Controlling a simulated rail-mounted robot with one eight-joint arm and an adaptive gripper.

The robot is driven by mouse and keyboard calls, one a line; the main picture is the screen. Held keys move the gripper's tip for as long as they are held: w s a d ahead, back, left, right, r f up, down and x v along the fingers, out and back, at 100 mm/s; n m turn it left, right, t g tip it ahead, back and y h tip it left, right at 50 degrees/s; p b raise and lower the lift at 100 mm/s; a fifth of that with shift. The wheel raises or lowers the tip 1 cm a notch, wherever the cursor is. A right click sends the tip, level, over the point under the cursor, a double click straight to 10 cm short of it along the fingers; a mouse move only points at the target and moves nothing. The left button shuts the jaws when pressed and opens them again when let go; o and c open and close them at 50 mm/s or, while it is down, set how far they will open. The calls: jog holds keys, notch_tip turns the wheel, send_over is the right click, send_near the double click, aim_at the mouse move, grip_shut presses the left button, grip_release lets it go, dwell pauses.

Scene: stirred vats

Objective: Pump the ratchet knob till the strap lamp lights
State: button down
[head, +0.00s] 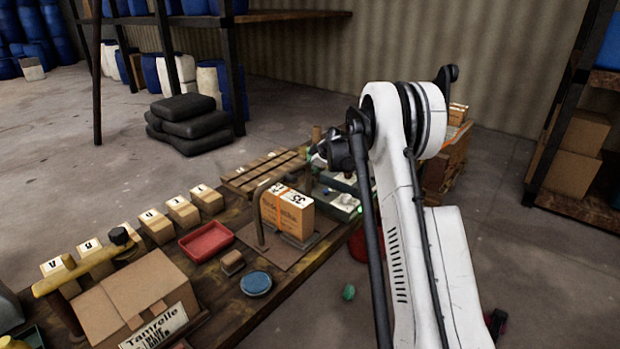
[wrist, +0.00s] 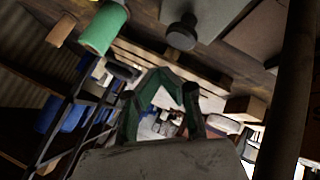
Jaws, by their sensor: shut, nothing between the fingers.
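A brown carton (head: 287,212) with an orange strap band and a printed label stands on a flat plate on the bench in the head view. A bent metal post (head: 261,215) rises in front of it. My gripper (head: 317,155) is above and behind the carton, mostly hidden by my own arm. Its dark green fingers (wrist: 170,78) show in the wrist view, shut and empty. A dark round knob (wrist: 181,33) on a grey surface shows beyond the fingers, apart from them. I cannot tell whether it is the ratchet knob. I cannot make out a lit strap lamp.
A red tray (head: 206,241), a blue round pad (head: 256,283) and a row of small lettered boxes (head: 182,212) lie on the bench. A large carton (head: 140,295) stands at the front left. A slatted wooden rack (head: 262,170) is behind. A green cylinder (wrist: 103,28) shows in the wrist view.

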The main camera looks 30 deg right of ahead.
jog(key=shift+r+p, duration=0.35)
jog(key=shift+r, duration=0.95)
jog(key=s+a+r+m+g, duration=0.1)
jog(key=s+a+r+m, duration=0.1)
jog(key=s+a+r, duration=0.9)
jog(key=s+a+r+m, duration=0.3)
jog(key=s+a+r, duration=0.55)
jog(key=s, duration=0.55)
jog(key=s+a+f+m, duration=0.1)
jog(key=s+a, duration=0.1)
jog(key=s, duration=0.8)
jog(key=s+a+f+m, duration=0.2)
jog(key=s+a, duration=0.1)
jog(key=s, duration=0.8)
jog(key=s+a+f+m+g+h, duration=0.1)
jog(key=s+a+f+m, duration=0.1)
jog(key=s, duration=0.9)
jog(key=shift+a+f, duration=0.25)
jog(key=shift+a, duration=0.05)
